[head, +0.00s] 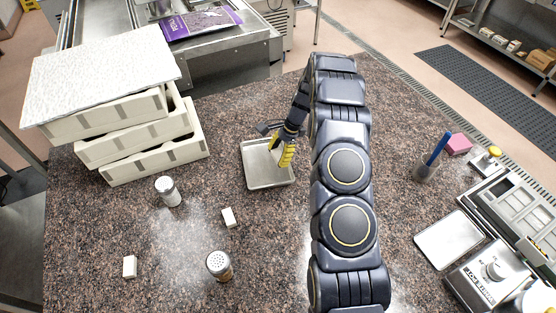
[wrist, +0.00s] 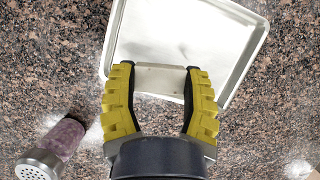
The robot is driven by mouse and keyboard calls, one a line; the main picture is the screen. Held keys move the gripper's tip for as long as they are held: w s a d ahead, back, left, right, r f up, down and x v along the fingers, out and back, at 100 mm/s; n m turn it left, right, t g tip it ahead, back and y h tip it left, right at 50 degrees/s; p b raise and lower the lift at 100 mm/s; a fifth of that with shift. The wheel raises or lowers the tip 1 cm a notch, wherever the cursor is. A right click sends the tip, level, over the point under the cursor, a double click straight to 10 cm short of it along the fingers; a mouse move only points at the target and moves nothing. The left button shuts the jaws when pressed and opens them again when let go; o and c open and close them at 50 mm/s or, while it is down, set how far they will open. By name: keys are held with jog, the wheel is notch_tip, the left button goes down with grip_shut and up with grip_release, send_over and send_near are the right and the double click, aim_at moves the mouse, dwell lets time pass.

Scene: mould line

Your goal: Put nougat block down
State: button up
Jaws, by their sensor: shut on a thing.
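My gripper (head: 285,157) is over the right part of a shallow metal tray (head: 256,178) on the speckled counter. In the wrist view its yellow fingers (wrist: 160,82) are shut on a pale nougat block (wrist: 160,79), held between the fingertips in front of the near edge of the tray (wrist: 190,30). I cannot tell the height of the block above the tray. The head view hides the held block behind the fingers. The visible tray floor is empty. Two other white blocks lie on the counter, one in the middle (head: 228,217) and one at front left (head: 129,266).
Two shakers stand left of the tray (head: 168,191) and at the front (head: 219,265). Stacked cream crates (head: 150,150) fill the back left. At right are a cup with a blue-handled tool (head: 427,170), a pink block (head: 458,144) and a scale (head: 490,275).

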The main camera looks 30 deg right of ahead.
aim_at(278, 161)
jog(key=shift+w+d+f, duration=0.1)
jog(key=shift+w+f, duration=0.15)
jog(key=shift+f, duration=1.6)
jog(key=shift+f, duration=0.2)
jog(key=o, duration=0.8)
jog(key=shift+r, duration=0.15)
